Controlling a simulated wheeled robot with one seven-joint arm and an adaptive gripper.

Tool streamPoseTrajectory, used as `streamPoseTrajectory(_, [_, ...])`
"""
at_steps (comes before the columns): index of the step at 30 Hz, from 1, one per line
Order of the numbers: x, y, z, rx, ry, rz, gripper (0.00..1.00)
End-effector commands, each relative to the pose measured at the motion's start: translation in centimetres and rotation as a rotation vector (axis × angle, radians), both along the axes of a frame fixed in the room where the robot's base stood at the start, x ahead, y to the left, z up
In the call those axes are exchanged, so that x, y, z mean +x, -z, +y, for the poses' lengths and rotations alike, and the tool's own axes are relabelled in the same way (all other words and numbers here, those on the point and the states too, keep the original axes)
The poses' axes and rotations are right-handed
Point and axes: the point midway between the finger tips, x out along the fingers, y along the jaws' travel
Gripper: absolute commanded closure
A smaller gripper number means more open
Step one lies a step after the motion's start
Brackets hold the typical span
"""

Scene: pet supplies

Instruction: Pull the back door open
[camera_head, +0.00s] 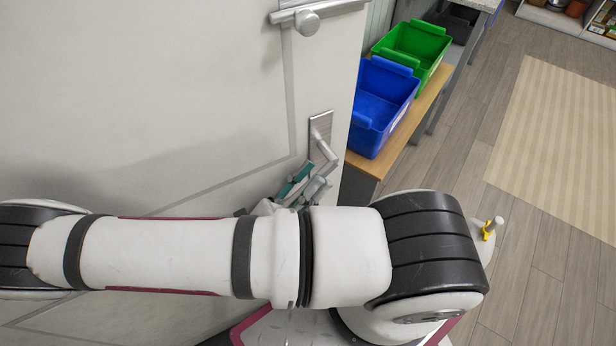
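The back door (150,90) is a large white panel filling the left of the head view. Its lever handle (324,150) sits on a grey plate near the door's right edge. My gripper (305,180) is at the lower part of the handle, just behind my forearm. A teal piece shows on it. The fingers overlap the lever in the picture, and I cannot tell whether they are closed on it. My white arm hides much of the gripper and the door's lower part. A metal bolt with a round knob (307,22) is higher on the door.
A blue bin (368,128) and a green bin (432,38) stand on a wooden bench (412,118) just right of the door edge. A striped beige rug (560,140) lies on the wood floor at the right. Shelves stand at the top right. The floor between is clear.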

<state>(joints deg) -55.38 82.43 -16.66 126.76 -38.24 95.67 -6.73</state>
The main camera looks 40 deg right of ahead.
Motion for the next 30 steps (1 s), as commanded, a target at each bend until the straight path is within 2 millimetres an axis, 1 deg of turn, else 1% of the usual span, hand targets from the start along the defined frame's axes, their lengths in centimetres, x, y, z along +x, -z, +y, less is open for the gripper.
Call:
streamPoseTrajectory(13, [0.0, -0.1, -0.1, 0.001, 0.002, -0.001, 0.65])
streamPoseTrajectory(17, [0.0, 0.3, 0.3, 0.0, 0.002, -0.001, 0.65])
streamPoseTrajectory(20, [0.0, 1.0, 1.2, 0.001, 0.0, -0.002, 0.65])
streamPoseTrajectory(30, [0.1, 5.3, 6.4, 0.002, 0.001, -0.001, 0.65])
